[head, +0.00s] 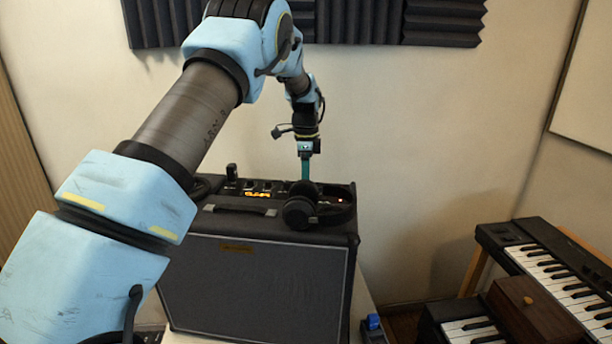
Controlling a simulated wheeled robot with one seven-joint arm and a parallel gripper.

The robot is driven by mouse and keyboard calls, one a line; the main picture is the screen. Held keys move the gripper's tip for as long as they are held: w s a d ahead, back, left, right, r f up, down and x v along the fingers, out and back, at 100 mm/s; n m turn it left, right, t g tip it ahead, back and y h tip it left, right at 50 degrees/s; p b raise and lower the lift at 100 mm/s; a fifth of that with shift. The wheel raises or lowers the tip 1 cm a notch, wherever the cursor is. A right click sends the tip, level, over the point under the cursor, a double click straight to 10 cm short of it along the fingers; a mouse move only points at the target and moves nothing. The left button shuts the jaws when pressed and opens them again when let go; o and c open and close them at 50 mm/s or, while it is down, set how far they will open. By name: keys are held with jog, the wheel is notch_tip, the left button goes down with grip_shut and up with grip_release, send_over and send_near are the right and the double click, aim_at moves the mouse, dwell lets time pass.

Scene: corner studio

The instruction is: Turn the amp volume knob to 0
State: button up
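The black guitar amp (262,285) stands in the middle, with a handle on top and a control panel (268,187) along its upper back. The panel shows a small lit orange display and several small dark knobs. I cannot tell which knob is the volume knob or where it points. My gripper (305,176) points down over the right part of the panel. Its teal finger part ends just behind the headphones, which hide the tips. I cannot tell whether it touches a knob, or whether it is open or shut.
Black headphones (298,213) lie on the amp's top right, close in front of my gripper. A small dark object (232,172) stands at the panel's left. Keyboards (560,268) and a brown wooden box (530,311) are at right. A blue object (373,325) sits beside the amp.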

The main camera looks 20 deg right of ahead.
jog(key=shift+f, duration=0.1)
grip_shut()
dwell(0.4)
